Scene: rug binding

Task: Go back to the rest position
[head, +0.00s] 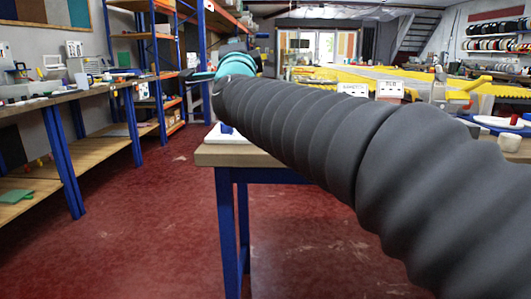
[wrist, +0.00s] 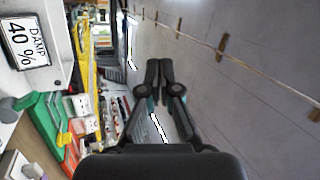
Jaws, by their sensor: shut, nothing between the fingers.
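My gripper (wrist: 159,70) shows in the wrist view, its two dark fingers side by side with the tips together. Nothing is between them. In the head view my arm, in a dark ribbed sleeve, reaches from the lower right to the upper left, over the table. It ends in a teal wrist part, and the fingers cannot be made out there.
A wooden-topped table (head: 232,156) with blue legs stands under my arm; the arm hides much of its top. Workbenches (head: 62,103) line the left, and blue-orange shelving (head: 140,37) stands behind. Red floor (head: 120,235) is clear between. A "DAMP 40 %" sign (wrist: 27,43) shows.

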